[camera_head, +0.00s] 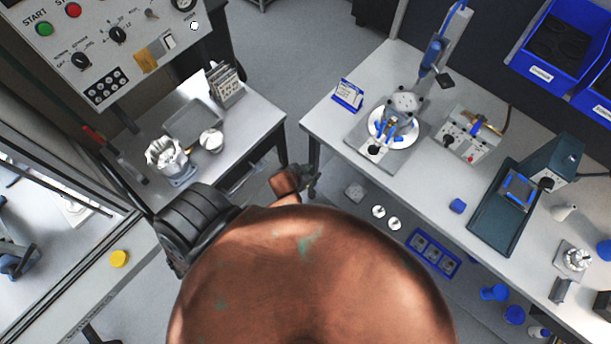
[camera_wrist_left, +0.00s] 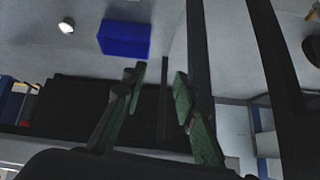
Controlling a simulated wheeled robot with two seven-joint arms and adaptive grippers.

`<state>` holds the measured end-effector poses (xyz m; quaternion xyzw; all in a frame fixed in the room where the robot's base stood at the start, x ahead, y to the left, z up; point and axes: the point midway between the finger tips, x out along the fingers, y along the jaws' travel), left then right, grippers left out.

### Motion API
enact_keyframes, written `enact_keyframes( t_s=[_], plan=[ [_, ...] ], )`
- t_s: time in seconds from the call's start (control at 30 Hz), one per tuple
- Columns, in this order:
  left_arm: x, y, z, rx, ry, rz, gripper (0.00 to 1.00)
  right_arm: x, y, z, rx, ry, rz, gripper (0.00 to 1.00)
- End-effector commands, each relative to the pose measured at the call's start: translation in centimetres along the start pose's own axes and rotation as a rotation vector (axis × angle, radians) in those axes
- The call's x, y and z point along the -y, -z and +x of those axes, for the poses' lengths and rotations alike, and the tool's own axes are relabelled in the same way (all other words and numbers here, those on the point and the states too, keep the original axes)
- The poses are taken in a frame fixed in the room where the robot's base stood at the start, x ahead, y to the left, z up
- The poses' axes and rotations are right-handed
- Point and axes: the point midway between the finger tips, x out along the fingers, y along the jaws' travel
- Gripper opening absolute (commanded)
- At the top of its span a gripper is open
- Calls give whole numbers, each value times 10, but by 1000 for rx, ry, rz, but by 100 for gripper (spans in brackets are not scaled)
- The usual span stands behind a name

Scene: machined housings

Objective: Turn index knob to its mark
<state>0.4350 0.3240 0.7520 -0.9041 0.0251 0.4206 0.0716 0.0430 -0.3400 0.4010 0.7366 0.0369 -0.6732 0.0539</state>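Black knobs show on the control panel (camera_head: 137,60) at the upper left of the head view: a lower left knob (camera_head: 82,61), a middle knob (camera_head: 118,34) and a smaller upper one. I cannot tell which is the index knob, or read its mark. Other small dark knobs sit on the fixture plate (camera_head: 358,146) and the small control box (camera_head: 468,137) on the right bench. My left gripper (camera_head: 309,182) is small and dark, over the gap between the benches. In the left wrist view its two green fingers (camera_wrist_left: 160,84) are apart with nothing between them. My right gripper is not in view.
The right bench (camera_head: 330,119) carries fixtures and a dark tray (camera_head: 490,228). Blue bins (camera_head: 560,40) hang at upper right. Floor shows between the benches.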

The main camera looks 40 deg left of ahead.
Motion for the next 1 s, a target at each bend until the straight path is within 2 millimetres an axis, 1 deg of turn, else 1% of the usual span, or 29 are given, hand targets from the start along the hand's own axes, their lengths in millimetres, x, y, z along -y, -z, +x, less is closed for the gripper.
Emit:
enact_keyframes(
  t_s=[0.03, 0.2, 0.4, 0.6, 0.9, 0.97, 1.0],
  plan=[
    [0, -10, 6, 14, 1, -1, 27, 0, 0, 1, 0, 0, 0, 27],
    [3, -36, 21, 46, 3, 3, 27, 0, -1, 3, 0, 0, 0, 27],
    [4, -57, 32, 71, 4, 5, 27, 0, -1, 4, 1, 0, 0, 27],
    [4, -65, 36, 80, 4, 6, 27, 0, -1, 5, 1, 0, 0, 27],
    [4, -66, 36, 82, 4, 5, 27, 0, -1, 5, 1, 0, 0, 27],
    [4, -72, 39, 89, 4, 5, 27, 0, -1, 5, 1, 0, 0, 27],
    [5, -81, 43, 99, 4, 5, 27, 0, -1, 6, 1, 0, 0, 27]
  ],
)
